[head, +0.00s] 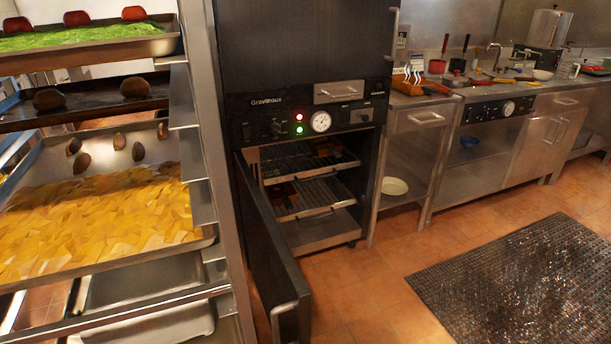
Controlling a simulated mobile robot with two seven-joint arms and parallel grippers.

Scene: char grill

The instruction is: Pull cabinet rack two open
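A black cabinet (246,136) with a control panel, a dial and red and green lights stands left of centre in the head view. Its lower door (272,250) is swung open toward me, with a metal handle at its near end. Inside are wire racks: an upper rack (310,166) and a middle rack (315,197), with a flat metal bottom tray or shelf (322,232) below them. The racks appear pushed in. The left side of the interior is partly hidden by the door. Neither of my grippers is in view.
A tall tray trolley (215,150) holding pans of food stands close at left, beside the open door. Steel counters (415,122) with utensils run along the right. A dark mat (520,285) lies on the tiled floor, which is otherwise clear before the cabinet.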

